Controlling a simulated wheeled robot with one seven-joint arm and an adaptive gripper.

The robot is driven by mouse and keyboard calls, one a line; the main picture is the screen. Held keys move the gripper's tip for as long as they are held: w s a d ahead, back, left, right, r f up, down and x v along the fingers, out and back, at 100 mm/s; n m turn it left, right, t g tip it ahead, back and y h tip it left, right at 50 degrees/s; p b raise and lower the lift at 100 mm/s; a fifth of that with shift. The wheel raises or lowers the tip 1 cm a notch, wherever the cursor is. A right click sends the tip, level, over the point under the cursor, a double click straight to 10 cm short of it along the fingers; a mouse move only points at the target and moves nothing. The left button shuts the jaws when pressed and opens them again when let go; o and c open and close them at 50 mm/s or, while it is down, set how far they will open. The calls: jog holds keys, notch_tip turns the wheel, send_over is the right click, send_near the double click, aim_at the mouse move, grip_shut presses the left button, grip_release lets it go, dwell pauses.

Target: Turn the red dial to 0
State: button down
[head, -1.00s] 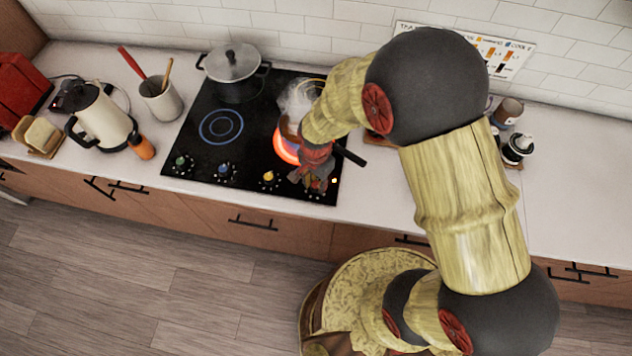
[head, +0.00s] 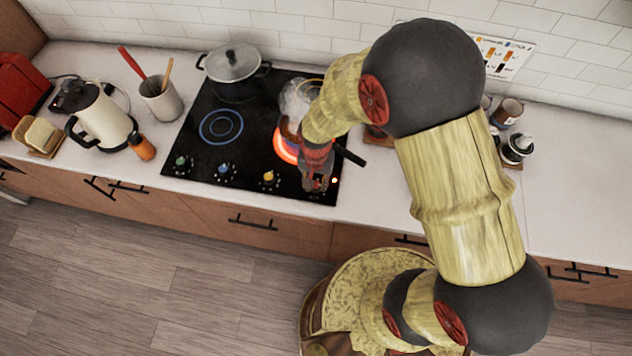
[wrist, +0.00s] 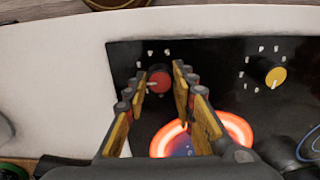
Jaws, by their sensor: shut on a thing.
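The red dial (wrist: 159,79) is on the front right of the black cooktop in the wrist view, with a white pointer toward the picture's left. The marks around it are too small to read. My gripper (wrist: 160,84) has its fingers on both sides of the dial and is shut on it. In the head view my gripper (head: 317,181) is at the cooktop's front right corner and hides the dial. A small orange light (head: 334,180) shows beside it.
A glowing burner (head: 284,146) lies just behind the dial, with a steaming pan and its black handle (head: 351,155) partly behind my arm. A yellow dial (head: 268,176) is to the left, then blue (head: 223,169) and green (head: 181,162) dials. A lidded pot (head: 233,66) stands at the back.

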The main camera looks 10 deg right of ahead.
aim_at(316, 184)
jog(key=n, duration=0.4)
jog(key=shift+n, duration=0.3)
jog(key=n, duration=0.4)
jog(key=shift+n, duration=0.3)
jog(key=n, duration=0.4)
jog(key=shift+w+n, duration=0.1)
jog(key=shift+n, duration=2.4)
jog(key=c, duration=1.5)
grip_release()
notch_tip(316, 184, up, 12)
